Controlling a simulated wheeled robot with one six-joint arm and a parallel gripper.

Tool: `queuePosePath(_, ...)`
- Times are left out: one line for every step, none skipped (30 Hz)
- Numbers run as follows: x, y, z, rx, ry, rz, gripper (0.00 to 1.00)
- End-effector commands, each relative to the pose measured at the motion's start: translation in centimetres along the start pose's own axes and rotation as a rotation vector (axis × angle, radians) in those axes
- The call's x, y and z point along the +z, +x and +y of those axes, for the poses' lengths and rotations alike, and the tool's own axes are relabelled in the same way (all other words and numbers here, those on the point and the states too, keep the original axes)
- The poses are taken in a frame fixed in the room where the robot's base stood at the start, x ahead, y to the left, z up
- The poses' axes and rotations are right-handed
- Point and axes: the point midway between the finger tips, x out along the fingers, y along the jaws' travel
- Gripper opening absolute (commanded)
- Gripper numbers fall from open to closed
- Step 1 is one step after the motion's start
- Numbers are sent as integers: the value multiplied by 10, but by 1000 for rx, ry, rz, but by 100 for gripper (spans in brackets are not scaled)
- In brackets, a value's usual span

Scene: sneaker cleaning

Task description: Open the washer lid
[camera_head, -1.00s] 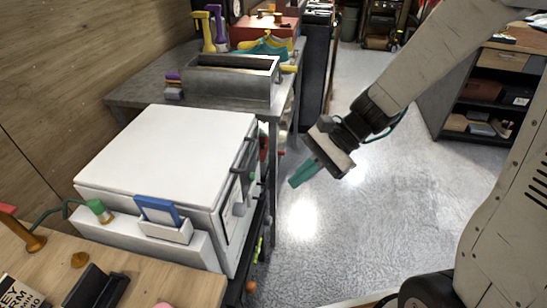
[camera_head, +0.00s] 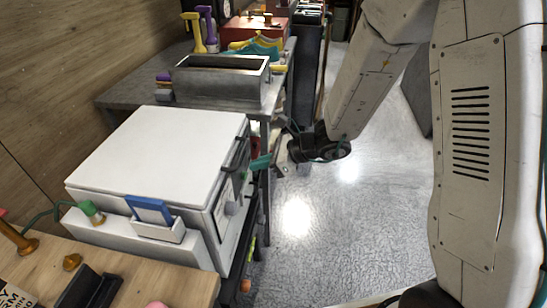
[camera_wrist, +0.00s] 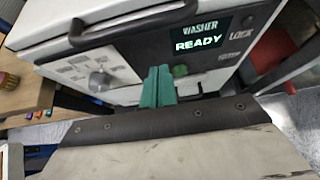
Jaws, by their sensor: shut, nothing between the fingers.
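The white washer (camera_head: 150,155) stands at the left in the head view, its flat top lid (camera_head: 155,145) closed. In the wrist view its front panel carries a display reading "WASHER READY" (camera_wrist: 197,40), a grey knob (camera_wrist: 101,81), a green button (camera_wrist: 180,71) and the words LOCK and FILTER. A dark handle bar (camera_wrist: 120,24) runs along the lid's front edge. My gripper (camera_head: 260,162) has green fingers, shut and empty, close in front of the panel; in the wrist view the fingertips (camera_wrist: 158,72) show below the handle, left of the green button. I cannot tell whether they touch the panel.
A wooden bench (camera_head: 150,282) with small items lies nearest at lower left. A blue card in a white holder (camera_head: 155,228) sits at the washer's side. A grey table with a metal basin (camera_head: 220,78) stands behind. Open floor (camera_head: 340,220) lies to the right.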

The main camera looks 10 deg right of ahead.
Motion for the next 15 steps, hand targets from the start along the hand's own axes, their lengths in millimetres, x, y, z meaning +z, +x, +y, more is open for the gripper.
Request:
queuePosePath(-1,9,1,4,-1,2,0)
queuePosePath(2,10,1,2,-2,1,0)
queuePosePath(10,5,0,-2,-5,-1,0)
queuePosePath(14,3,-1,-3,-5,-2,0)
queuePosePath(18,2,-1,-3,-4,-2,0)
queuePosePath(22,0,-1,-3,-4,-2,0)
queuePosePath(25,-2,-1,-2,-4,-1,0)
queuePosePath(28,-2,-1,-2,-2,-1,0)
queuePosePath(30,-4,-1,-2,-2,-1,0)
queuePosePath(32,-4,-1,-3,-2,-1,0)
queuePosePath(34,-5,-1,-3,-1,-1,0)
queuePosePath(36,-6,-1,-3,0,-1,0)
queuePosePath(36,-6,-1,-2,0,0,0)
queuePosePath(37,-6,-1,-2,0,0,0)
queuePosePath(37,-6,-1,-2,0,0,0)
